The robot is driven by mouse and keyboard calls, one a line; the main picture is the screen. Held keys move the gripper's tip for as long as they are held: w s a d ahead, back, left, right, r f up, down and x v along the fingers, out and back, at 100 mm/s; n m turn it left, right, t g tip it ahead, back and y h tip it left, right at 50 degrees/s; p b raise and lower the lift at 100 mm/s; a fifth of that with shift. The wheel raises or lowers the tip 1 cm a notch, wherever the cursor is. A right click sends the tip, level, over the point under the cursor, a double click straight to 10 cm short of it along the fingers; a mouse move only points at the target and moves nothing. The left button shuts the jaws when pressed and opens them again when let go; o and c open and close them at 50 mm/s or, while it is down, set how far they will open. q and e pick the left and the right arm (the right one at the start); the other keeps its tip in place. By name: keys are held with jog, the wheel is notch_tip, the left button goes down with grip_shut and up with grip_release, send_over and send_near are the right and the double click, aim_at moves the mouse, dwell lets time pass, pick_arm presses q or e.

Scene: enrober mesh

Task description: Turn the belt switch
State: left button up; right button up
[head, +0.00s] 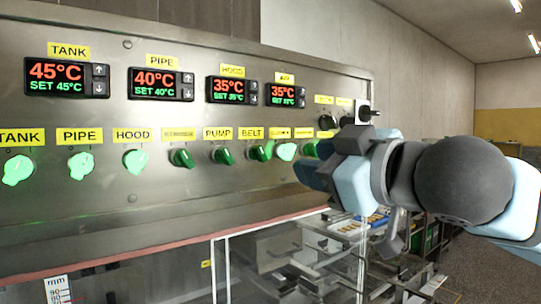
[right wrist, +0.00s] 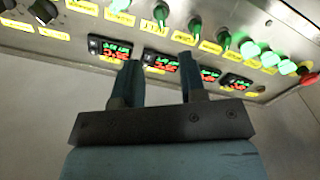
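The belt switch (head: 257,153) is a dark green, unlit knob under the yellow BELT label (head: 251,133) on the steel control panel. By its place in the row, it seems to be the dark green knob (right wrist: 160,12) near the top edge of the right wrist view, where the panel appears upside down. My right gripper (head: 308,172) is to the right of the belt switch in the head view. In the right wrist view its two fingers (right wrist: 162,55) are apart, with nothing between them, and point at the panel. My left gripper is out of view.
The pump knob (head: 225,155) and a lit green knob (head: 287,151) flank the belt switch closely. Temperature displays (head: 232,90) sit above the row. Black knobs (head: 327,121) are at the panel's right. A clear-walled enclosure (head: 222,262) stands below.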

aim_at(264, 155)
jog(key=p+x, duration=0.1)
jog(key=x, duration=1)
jog(key=shift+w+a+p, duration=0.15)
jog(key=shift+p, duration=0.25)
grip_shut()
